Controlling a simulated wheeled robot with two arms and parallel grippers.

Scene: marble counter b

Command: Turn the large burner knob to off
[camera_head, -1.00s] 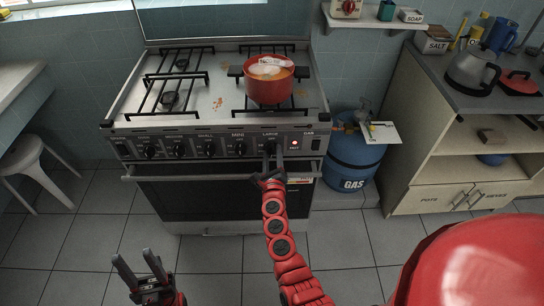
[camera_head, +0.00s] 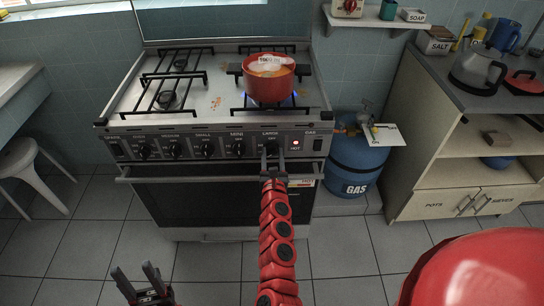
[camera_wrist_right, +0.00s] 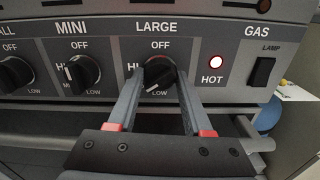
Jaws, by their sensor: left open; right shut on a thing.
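The large burner knob (camera_wrist_right: 158,72) is black and sits on the stove's grey front panel under the word LARGE, with OFF above it. A pale mark shows near its lower left edge, between HI and LOW; its exact angle is hard to read. My right gripper (camera_head: 273,158) is shut on this knob, with one finger on each side; the fingers also show in the wrist view (camera_wrist_right: 160,92). In the head view the fingers partly cover the knob. My left gripper (camera_head: 134,272) is open and empty, low at the left, away from the stove.
A red pot (camera_head: 268,82) stands on the right front burner, with blue flame at its base. The mini knob (camera_wrist_right: 82,73) is left of the large one. A lit red HOT lamp (camera_wrist_right: 216,62) and the gas lamp switch (camera_wrist_right: 263,71) are right. A blue gas cylinder (camera_head: 355,165) stands beside the stove.

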